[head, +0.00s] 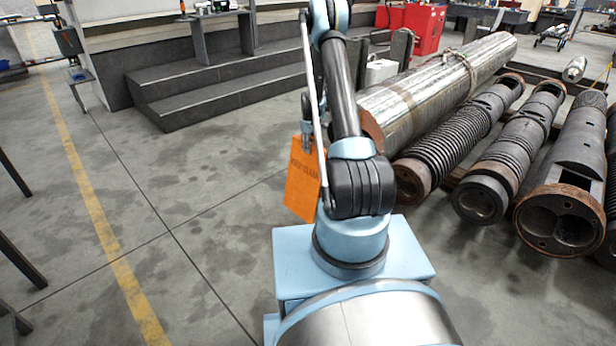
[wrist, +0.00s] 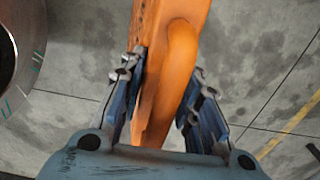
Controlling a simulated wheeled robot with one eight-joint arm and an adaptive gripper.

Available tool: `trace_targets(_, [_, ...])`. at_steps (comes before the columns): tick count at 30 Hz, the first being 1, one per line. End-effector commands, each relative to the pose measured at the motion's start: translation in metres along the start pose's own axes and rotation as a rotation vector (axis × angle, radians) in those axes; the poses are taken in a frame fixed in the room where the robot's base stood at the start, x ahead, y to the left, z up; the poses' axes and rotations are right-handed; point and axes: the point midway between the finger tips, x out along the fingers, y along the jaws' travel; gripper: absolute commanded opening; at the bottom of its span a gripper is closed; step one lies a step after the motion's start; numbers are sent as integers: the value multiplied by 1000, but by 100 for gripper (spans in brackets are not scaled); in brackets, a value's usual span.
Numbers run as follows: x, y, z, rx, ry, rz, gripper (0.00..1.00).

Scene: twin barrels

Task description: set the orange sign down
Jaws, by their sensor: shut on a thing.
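The orange sign (head: 301,185) shows in the head view just left of my arm, with dark lettering near its top. It hangs upright and slightly tilted, and its right part is hidden behind my arm. In the wrist view the orange sign (wrist: 176,50) runs from between the fingers up to the top edge. My gripper (wrist: 165,95) is shut on it, one finger on each side. In the head view only a small part of my gripper (head: 307,142) shows at the sign's top edge. Grey floor lies behind the sign in the wrist view.
Long metal cylinders (head: 440,85) and ribbed dark barrels (head: 465,140) lie to the right. Grey steps (head: 220,85) stand at the back left. A red cabinet (head: 428,28) is at the back.

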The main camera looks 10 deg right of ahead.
Motion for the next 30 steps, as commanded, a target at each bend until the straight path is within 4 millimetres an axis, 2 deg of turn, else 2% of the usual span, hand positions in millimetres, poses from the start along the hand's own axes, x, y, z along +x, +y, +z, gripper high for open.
trace_targets(6, [26, 0, 0, 1, 0, 0, 0])
trace_targets(14, [38, 0, 0, 1, 0, 0, 0])
trace_targets(22, [65, 1, 0, 1, 0, 0, 0])
trace_targets(30, [69, 0, 0, 1, 0, 0, 0])
